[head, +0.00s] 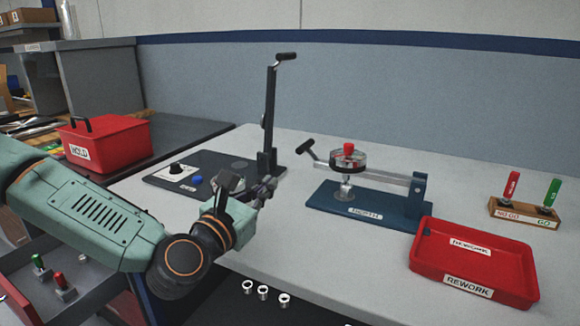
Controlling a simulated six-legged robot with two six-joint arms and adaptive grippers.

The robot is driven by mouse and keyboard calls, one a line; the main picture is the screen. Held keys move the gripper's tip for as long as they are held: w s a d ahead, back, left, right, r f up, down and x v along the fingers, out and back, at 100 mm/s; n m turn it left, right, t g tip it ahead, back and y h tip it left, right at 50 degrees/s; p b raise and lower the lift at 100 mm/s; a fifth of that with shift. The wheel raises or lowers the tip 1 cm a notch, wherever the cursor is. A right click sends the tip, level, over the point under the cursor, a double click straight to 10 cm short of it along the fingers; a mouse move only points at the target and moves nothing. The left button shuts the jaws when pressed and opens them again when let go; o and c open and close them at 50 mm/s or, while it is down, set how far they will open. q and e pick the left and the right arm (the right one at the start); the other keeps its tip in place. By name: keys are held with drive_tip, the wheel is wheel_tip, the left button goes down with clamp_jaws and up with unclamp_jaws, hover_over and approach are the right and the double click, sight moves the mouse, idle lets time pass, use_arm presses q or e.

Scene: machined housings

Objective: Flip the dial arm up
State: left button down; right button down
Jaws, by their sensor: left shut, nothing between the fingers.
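The dial arm (387,177) is a grey bar lying roughly level above a blue base (385,207) labelled DEPTH. A round dial (348,162) with a red cap sits on the arm, above a small metal part (346,190). My left gripper (268,187) is shut and empty, left of the blue base and apart from the dial arm, at the front of a black fixture. My right gripper is not in view.
The black fixture (206,167) has an upright lever (269,110), a knob and a blue button. A red REWORK tray (475,262) and a gauge holder (524,212) stand right. A red HOLD box (104,142) is left. The table front between gripper and tray is clear.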

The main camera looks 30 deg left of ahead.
use_arm(q)
drive_tip(key=shift+w+f+b, duration=0.1)
drive_tip(key=shift+w+b, duration=0.5)
drive_tip(key=shift+w, duration=0.4)
drive_tip(key=shift+w+b, duration=0.6)
drive_tip(key=shift+w, duration=0.65)
drive_tip(key=w, duration=0.1)
drive_tip(key=w+b, duration=0.1)
drive_tip(key=w, duration=0.3)
drive_tip(key=shift+a+r, duration=0.15)
drive_tip(key=shift+r, duration=0.15)
drive_tip(key=shift+w, duration=0.2)
drive_tip(key=shift+w+r, duration=0.1)
drive_tip(key=shift+r, duration=0.05)
